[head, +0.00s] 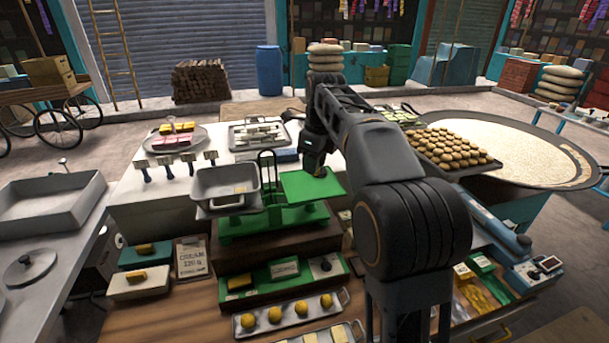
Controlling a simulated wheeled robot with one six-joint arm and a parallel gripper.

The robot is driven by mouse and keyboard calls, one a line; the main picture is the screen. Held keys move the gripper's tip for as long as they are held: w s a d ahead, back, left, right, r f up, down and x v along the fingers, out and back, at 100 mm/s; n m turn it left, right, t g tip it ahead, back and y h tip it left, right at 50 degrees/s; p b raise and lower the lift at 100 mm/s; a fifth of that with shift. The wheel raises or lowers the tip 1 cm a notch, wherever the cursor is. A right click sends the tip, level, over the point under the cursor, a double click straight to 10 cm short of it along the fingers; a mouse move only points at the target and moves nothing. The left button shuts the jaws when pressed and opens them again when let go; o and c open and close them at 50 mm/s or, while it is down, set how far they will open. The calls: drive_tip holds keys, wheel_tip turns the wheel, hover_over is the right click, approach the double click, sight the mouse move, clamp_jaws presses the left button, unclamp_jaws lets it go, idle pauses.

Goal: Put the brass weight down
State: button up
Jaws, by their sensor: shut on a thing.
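My gripper (318,170) is at the end of my arm, just above the green right-hand plate (304,190) of a balance scale. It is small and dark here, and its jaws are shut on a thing. The brass weight cannot be made out clearly between the fingers. I cannot tell whether it touches the plate. The green balance (262,226) stands on a brown wooden block. Its left side carries a grey metal pan (227,182), with a pale piece (229,200) at its front.
In front are a green block (285,281) with a label, and a tray of round yellow sweets (275,315). A sign (193,260) stands at left. A tray of brown sweets (446,149) and a wide milk pan (520,152) lie at right. My arm hides the middle right.

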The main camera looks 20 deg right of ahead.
sight(304, 190)
drive_tip(key=w+f, duration=0.1)
drive_tip(key=w+a+f, duration=0.1)
drive_tip(key=f, duration=0.1)
drive_tip(key=shift+w+f+p, duration=0.3)
drive_tip(key=shift+w, duration=0.05)
drive_tip(key=f, duration=0.3)
drive_tip(key=shift+w+a, duration=0.15)
drive_tip(key=shift+w, duration=0.15)
drive_tip(key=shift+f, duration=0.4)
drive_tip(key=shift+f, duration=0.1)
drive_tip(key=o, duration=1)
drive_tip(key=shift+c, duration=0.2)
